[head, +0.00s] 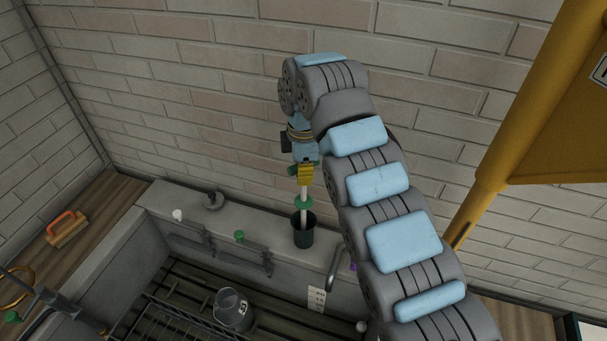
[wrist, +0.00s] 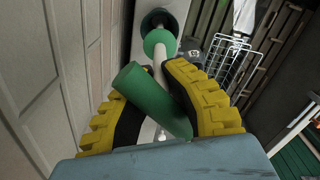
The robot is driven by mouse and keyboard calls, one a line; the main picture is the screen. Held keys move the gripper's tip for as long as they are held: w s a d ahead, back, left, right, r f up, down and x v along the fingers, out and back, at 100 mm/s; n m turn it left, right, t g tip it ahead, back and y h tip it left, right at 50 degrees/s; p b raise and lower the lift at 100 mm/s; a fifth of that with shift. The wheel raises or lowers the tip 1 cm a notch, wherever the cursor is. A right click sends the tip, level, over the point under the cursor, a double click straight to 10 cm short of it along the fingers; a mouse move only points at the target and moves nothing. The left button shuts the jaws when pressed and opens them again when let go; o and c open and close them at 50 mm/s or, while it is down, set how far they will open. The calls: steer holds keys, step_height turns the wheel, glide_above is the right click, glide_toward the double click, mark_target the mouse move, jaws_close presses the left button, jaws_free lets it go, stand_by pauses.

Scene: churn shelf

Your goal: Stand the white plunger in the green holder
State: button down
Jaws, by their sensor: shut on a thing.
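My gripper (head: 305,178) is shut on the green handle (wrist: 155,100) of the white plunger (head: 304,215). In the wrist view the handle lies slantwise between the yellow fingers (wrist: 162,105). The white rod runs down from it, nearly upright in the head view, through a green disc (head: 303,203). The dark green holder (head: 303,238) stands on the grey ledge below, and it also shows in the wrist view (wrist: 158,18). The rod's lower part lines up with the holder's mouth and appears to enter it. How deep it sits is hidden.
A grey trough with slatted racks (head: 180,300) and a metal can (head: 233,309) lies in front of the ledge. A curved tap (head: 336,268) is right of the holder. An orange-handled brush (head: 66,229) lies on the left wooden top. The brick wall (head: 200,80) is close behind.

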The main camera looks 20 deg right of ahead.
steer(key=shift+f, duration=0.35)
stand_by(0.3)
steer(key=c, duration=0.5)
jaws_free()
steer(key=shift+c, duration=0.2)
steer(key=shift+r, duration=0.1)
steer(key=shift+r+p, duration=2.85)
steer(key=shift+r, duration=1.6)
